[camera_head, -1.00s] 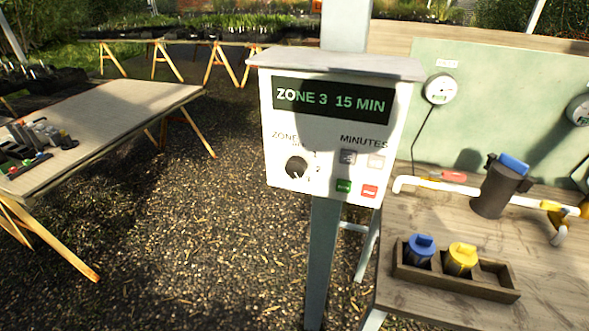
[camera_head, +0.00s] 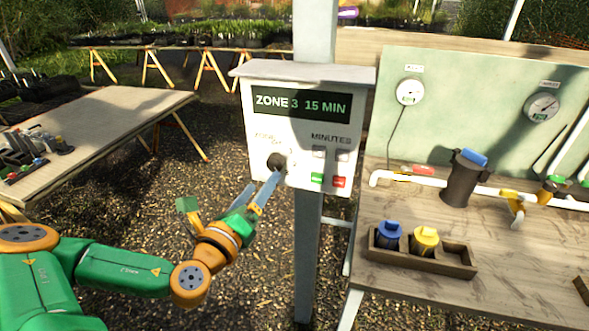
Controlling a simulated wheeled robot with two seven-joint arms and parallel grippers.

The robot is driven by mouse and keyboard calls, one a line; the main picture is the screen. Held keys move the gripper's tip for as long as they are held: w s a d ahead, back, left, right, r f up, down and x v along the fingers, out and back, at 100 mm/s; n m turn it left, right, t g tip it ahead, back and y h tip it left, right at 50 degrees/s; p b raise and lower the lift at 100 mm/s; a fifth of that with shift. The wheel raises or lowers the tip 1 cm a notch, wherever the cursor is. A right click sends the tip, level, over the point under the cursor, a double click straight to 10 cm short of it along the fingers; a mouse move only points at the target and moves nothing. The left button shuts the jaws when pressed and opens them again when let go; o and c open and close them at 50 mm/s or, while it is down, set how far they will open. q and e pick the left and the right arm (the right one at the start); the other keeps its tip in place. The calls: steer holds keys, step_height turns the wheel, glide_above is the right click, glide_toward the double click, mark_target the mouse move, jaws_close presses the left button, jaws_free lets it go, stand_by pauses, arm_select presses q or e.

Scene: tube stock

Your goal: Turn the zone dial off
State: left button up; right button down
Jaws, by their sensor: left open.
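The control box (camera_head: 262,119) is mounted on a grey post, and its screen (camera_head: 301,104) reads "ZONE 3 15 MIN". The black round zone dial (camera_head: 276,160) is at the lower left of the box's face, and its pointer mark is too small to read. My left gripper (camera_head: 262,186) reaches up from the lower left with its fingers apart. One fingertip overlaps the lower edge of the dial in the picture; I cannot tell whether it touches. The other finger is lower and to the left. My right gripper is not in view.
Green (camera_head: 317,179) and red (camera_head: 339,182) buttons sit right of the dial. A wooden bench (camera_head: 520,262) at right bears a rack (camera_head: 420,267) with blue- and yellow-capped cartridges, a dark filter (camera_head: 460,180) and white piping. Another table (camera_head: 110,120) stands at left. Gravel floor lies between.

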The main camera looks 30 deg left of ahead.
mark_target(273, 166)
arm_select(q)
steer(key=w, duration=0.1)
steer(key=w+a+b, duration=0.1)
steer(key=w+b, duration=0.1)
steer(key=w, duration=0.1)
steer(key=shift+a+r, duration=0.15)
steer(key=shift+a, duration=0.2)
steer(key=w, duration=0.1)
steer(key=w+p, duration=0.1)
steer(key=w, duration=0.1)
steer(key=shift+a, duration=0.2)
steer(key=shift+w+d, duration=0.1)
steer(key=shift+w, duration=0.05)
steer(key=shift+f, duration=0.2)
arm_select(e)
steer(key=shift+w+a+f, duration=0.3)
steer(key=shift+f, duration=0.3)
arm_select(q)
steer(key=c, duration=0.6)
steer(key=shift+f, duration=0.1)
jaws_close()
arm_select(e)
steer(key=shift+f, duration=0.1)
